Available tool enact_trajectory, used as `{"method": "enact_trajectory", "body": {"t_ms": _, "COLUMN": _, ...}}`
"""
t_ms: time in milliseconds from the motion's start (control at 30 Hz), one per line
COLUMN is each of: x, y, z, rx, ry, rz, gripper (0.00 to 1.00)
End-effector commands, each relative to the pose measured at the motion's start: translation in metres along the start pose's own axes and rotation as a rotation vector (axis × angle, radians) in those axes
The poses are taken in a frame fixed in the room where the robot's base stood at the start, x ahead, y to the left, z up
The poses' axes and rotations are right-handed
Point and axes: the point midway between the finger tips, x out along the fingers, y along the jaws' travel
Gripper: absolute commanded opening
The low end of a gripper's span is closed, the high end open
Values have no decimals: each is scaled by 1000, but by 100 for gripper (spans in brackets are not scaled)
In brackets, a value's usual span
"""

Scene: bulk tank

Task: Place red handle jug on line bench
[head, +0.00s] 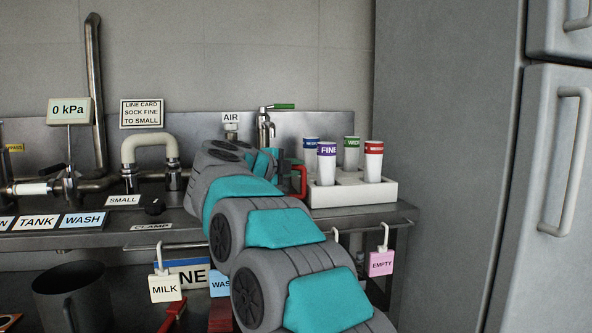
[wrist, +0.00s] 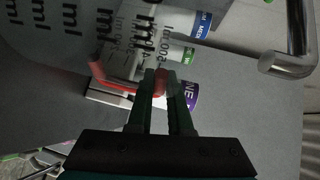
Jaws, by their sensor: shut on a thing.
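The jug (wrist: 65,45) is clear with dark millilitre marks and fills the upper left of the wrist view. Its red handle (wrist: 112,86) runs between my gripper's fingertips (wrist: 160,86), which are shut on it. In the head view the red handle (head: 301,181) shows just right of my arm's end, left of the white cup tray; my arm hides most of the jug and gripper. The line bench (head: 190,218) is the steel worktop along the wall. I cannot tell whether the jug touches the bench.
A white tray (head: 352,194) with several labelled cups stands at the bench's right end. A tap with a green lever (head: 268,125) is behind my arm. Pipes and a hose (head: 150,145) stand left. A dark bucket (head: 72,295) is below. A grey cabinet (head: 450,150) is at right.

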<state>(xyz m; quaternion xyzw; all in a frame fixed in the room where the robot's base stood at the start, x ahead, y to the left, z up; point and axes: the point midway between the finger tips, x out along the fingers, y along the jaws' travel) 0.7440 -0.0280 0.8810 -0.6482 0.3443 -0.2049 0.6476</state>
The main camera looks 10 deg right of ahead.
Motion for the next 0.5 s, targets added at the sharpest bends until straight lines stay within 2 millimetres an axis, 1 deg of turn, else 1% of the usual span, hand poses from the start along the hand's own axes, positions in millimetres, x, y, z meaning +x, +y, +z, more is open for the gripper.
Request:
{"method": "enact_trajectory", "body": {"t_ms": 100, "x": 0, "y": 2, "z": 0, "rx": 0, "ry": 0, "rz": 0, "gripper": 0}}
{"method": "enact_trajectory", "body": {"t_ms": 133, "x": 0, "y": 2, "z": 0, "rx": 0, "ry": 0, "rz": 0, "gripper": 19}}
{"method": "enact_trajectory", "body": {"t_ms": 400, "x": 0, "y": 2, "z": 0, "rx": 0, "ry": 0, "rz": 0, "gripper": 48}}
{"method": "enact_trajectory", "body": {"t_ms": 500, "x": 0, "y": 2, "z": 0, "rx": 0, "ry": 0, "rz": 0, "gripper": 48}}
